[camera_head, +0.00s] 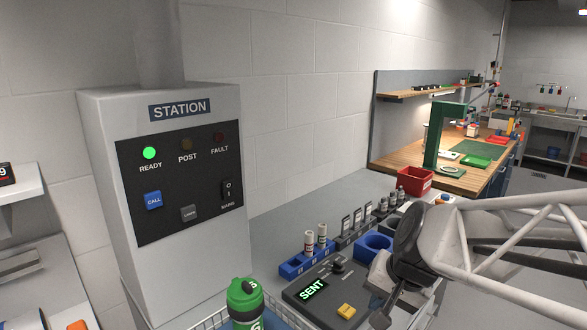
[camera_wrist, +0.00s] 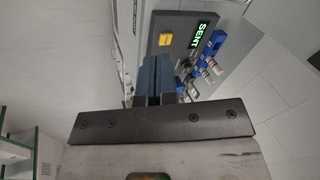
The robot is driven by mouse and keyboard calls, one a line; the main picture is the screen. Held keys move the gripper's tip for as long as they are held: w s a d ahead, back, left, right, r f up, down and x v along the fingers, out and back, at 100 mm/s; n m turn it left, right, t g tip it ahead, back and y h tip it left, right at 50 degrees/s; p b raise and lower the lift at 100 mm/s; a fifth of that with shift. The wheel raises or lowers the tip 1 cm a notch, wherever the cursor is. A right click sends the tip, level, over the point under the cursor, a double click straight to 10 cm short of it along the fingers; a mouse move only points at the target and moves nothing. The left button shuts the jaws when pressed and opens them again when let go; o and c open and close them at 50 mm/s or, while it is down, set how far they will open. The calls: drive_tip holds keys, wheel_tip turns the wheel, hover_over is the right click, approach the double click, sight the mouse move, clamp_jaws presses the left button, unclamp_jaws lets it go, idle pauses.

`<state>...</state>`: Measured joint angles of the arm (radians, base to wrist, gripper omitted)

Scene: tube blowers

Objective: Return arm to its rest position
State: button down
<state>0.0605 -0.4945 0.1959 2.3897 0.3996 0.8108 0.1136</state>
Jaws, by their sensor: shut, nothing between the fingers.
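My gripper (camera_head: 381,317) is at the lower right in the camera_head view, at the end of my white lattice arm. It points down beside the right edge of the dark control panel, and nothing is in it. In the wrist view its two blue-grey fingers (camera_wrist: 156,72) are together. The control panel (camera_head: 328,300) has a display (camera_head: 311,290) lit with SENT, a yellow button (camera_head: 346,311) and a small dark lever. The panel also shows in the wrist view (camera_wrist: 183,42).
A green canister (camera_head: 245,300) stands at the front below the cabinet. A blue rack (camera_head: 305,262) holds two capped tubes. A wooden workbench (camera_head: 400,152) is beyond.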

drive_tip(key=s+d+r+n+h, duration=0.1)
drive_tip(key=s+d+n+h, duration=0.2)
drive_tip(key=s, duration=0.7)
drive_tip(key=shift+s+n+g, duration=0.35)
drive_tip(key=shift+n+g, duration=0.05)
drive_tip(key=shift+n, duration=0.4)
idle(1.7)
